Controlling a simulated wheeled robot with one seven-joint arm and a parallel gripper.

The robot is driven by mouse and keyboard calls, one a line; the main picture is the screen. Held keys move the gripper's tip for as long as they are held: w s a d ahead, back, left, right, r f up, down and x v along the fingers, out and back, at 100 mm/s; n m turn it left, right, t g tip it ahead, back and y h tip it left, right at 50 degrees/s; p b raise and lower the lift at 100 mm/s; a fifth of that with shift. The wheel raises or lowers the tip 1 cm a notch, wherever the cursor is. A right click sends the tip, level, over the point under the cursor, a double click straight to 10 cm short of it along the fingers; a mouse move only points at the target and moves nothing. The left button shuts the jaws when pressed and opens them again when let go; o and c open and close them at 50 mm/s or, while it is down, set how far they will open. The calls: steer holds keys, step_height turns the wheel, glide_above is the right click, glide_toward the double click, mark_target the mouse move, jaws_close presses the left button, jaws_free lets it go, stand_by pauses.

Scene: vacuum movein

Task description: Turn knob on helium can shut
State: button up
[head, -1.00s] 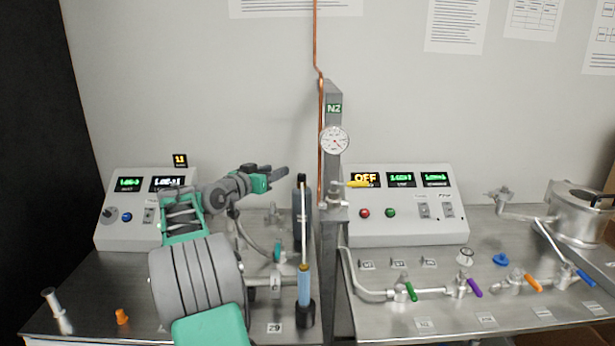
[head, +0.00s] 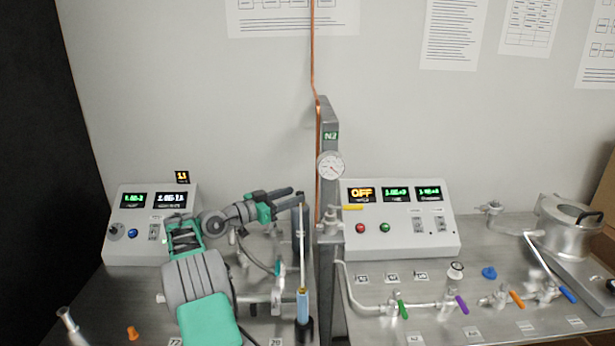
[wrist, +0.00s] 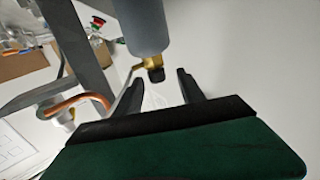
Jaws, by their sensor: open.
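In the wrist view, the helium can (wrist: 145,25) is a grey cylinder reaching in from the top edge. My gripper (wrist: 160,72) is open, with one finger on each side of the knob in the picture. I cannot tell whether a finger touches it.
A blue-bodied upright tool (head: 303,306) with a thin rod stands close below my gripper. The grey post (head: 328,140) with a gauge (head: 330,166) and a copper pipe (head: 314,60) is just right.

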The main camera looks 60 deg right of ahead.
steer(key=p, duration=0.1)
steer(key=r+p, duration=0.1)
steer(key=p, duration=0.1)
steer(key=shift+s+d, duration=0.2)
steer(key=shift+s, duration=0.1)
steer(key=p+x, duration=0.1)
steer(key=x, duration=0.1)
steer(key=f+p+x, duration=0.1)
steer(key=x, duration=0.2)
steer(key=shift+s+d, duration=0.15)
steer(key=shift+f, duration=0.1)
steer(key=shift+c, duration=0.3)
jaws_close()
